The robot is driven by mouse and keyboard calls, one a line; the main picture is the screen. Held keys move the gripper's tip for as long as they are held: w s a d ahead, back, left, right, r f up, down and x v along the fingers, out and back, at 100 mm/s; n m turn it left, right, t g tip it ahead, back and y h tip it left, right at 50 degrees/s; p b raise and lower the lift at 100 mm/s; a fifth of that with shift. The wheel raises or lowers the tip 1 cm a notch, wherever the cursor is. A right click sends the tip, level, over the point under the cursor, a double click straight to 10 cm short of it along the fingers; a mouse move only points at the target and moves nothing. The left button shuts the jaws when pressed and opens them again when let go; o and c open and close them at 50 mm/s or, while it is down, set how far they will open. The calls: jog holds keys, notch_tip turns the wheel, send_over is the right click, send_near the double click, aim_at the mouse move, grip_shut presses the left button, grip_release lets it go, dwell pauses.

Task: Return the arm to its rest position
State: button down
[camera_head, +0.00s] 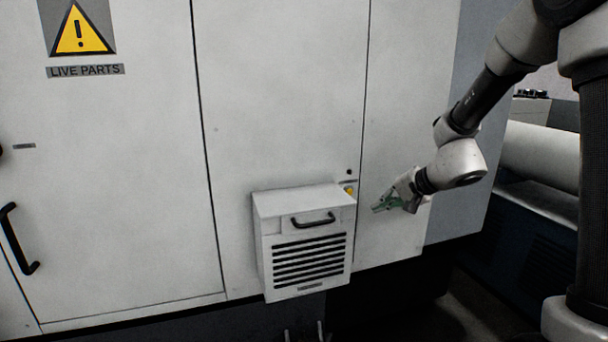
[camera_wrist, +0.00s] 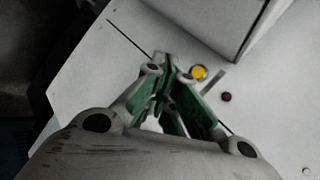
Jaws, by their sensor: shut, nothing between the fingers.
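My gripper (camera_head: 377,209) is at the end of my arm, to the right of a white louvred box on the cabinet front. In the wrist view my gripper (camera_wrist: 168,62) has its green fingers brought together at the tips, with nothing between them. A yellow round button (camera_head: 349,190) sits just left of and above the fingertips; it also shows in the wrist view (camera_wrist: 198,72), right beside the fingers. I cannot tell whether the fingers touch it. My arm is stretched down and to the left from the upper right.
The white louvred box (camera_head: 265,240) with a black handle (camera_head: 312,220) juts out from the white cabinet (camera_head: 280,90). A small dark knob (camera_wrist: 226,97) is near the button. A cabinet door handle (camera_head: 18,240) is at the left. A pale cylinder (camera_head: 545,155) lies at the right.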

jog(key=s+d+n+g, duration=0.1)
jog(key=s+d+g, duration=0.15)
jog(key=s, duration=0.45)
jog(key=s+d+n+g, duration=0.1)
jog(key=s+n+g, duration=0.15)
jog(key=s, duration=0.55)
jog(key=s+d+r+n+t+h, duration=0.1)
jog(key=s+d+r+n+h, duration=0.1)
jog(key=s+d+r, duration=0.3)
jog(key=s+d+r+n+t+h, duration=0.1)
jog(key=s+d+r+h, duration=0.3)
jog(key=s, duration=0.7)
jog(key=d+r+n, duration=0.1)
jog(key=d, duration=0.1)
jog(key=shift+s+d, duration=0.3)
jog(key=shift+d, duration=0.05)
jog(key=shift+r, duration=0.1)
